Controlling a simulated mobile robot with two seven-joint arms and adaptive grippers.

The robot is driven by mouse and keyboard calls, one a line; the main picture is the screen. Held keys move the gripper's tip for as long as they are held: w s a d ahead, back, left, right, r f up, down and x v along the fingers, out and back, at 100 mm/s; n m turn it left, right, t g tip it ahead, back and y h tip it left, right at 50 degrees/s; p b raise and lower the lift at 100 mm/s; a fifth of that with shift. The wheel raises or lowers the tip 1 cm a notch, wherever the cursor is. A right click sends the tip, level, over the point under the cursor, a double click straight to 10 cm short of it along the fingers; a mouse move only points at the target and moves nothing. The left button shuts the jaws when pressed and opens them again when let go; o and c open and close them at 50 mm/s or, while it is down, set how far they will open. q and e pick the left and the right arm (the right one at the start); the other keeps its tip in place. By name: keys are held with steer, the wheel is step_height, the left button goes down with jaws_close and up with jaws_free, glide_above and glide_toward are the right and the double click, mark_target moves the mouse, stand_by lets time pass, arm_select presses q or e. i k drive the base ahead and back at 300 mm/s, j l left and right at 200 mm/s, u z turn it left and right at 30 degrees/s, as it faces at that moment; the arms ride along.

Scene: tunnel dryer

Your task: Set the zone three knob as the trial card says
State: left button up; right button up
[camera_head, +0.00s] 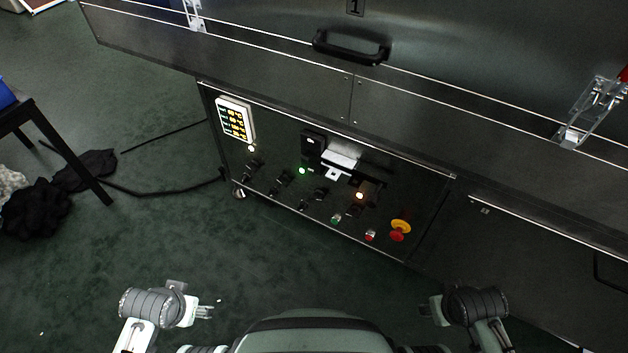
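The dark control panel (385,184) is on the dryer's lower front, tilted in the picture. It carries a row of dark knobs, among them one at the left (251,171), one beside it (283,183), and one near the middle (319,196). Their labels and pointer settings are too small to read, so I cannot tell which is zone three. No readable trial card shows. My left gripper (206,311) and my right gripper (428,311) are low in the view, well apart from the panel, and touch nothing visible. Their finger gap is too small to judge.
A lit display (235,119) is at the panel's upper left. A silver bracket-like part (340,159) is at its middle. A red and yellow stop button (400,229) is at the right. A black handle (350,48) is above. Cables lie at left; the floor before the panel is clear.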

mark_target(319, 195)
steer(key=i+j, duration=0.35)
steer(key=j, duration=0.2)
steer(key=i+j+z, duration=0.1)
steer(key=j, duration=0.25)
steer(key=i+j, duration=0.1)
steer(key=j, duration=0.25)
steer(key=i+j+z, duration=0.15)
steer(key=j, duration=0.2)
steer(key=k, duration=0.05)
